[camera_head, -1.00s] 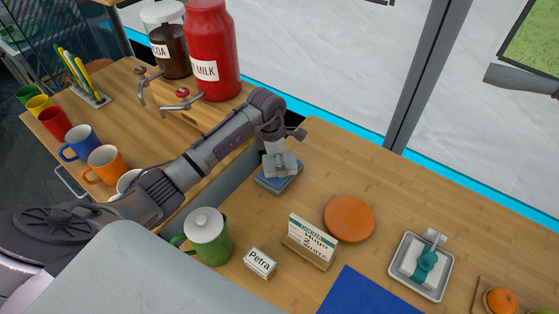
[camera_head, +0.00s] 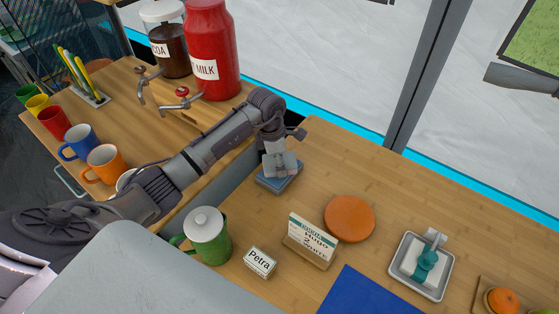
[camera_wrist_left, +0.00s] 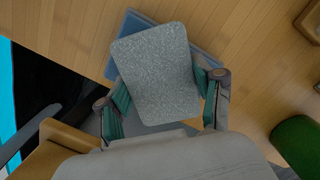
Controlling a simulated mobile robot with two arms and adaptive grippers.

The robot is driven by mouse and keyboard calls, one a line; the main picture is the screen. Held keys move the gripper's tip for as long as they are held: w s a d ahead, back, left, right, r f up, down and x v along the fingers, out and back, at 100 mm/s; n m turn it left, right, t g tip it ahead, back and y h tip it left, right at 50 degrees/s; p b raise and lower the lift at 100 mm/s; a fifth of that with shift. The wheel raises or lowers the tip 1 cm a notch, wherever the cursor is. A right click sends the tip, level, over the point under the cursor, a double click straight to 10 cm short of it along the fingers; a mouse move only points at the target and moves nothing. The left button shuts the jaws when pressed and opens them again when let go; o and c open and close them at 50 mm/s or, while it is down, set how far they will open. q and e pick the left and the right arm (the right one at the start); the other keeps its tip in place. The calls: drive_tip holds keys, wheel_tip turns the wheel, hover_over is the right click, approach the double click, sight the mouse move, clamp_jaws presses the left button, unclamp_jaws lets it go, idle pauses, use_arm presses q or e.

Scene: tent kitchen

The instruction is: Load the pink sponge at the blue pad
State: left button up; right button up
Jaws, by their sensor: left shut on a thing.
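My left gripper (camera_head: 279,160) is shut on a pale grey speckled block (camera_wrist_left: 155,75), with one finger on each side of it in the left wrist view. The block looks grey, not pink; it may be the sponge. It is directly over a small blue pad (camera_head: 277,186), whose edges also show behind it in the left wrist view (camera_wrist_left: 207,62). Whether block and pad touch, I cannot tell. A larger dark blue mat (camera_head: 367,294) lies flat at the bottom edge. My right gripper is not in view.
A green lidded pot (camera_head: 208,240), a "Petra" name card (camera_head: 260,262), a card stand (camera_head: 311,242) and an orange disc (camera_head: 349,218) stand nearby. A tray (camera_head: 398,277) with a teal-strapped white item is at right.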

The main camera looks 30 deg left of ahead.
use_arm(q)
drive_tip(key=shift+s, duration=0.1)
drive_tip(key=shift+r+p, duration=2.4)
drive_tip(key=shift+r, duration=1.1)
drive_tip(key=shift+f, duration=0.1)
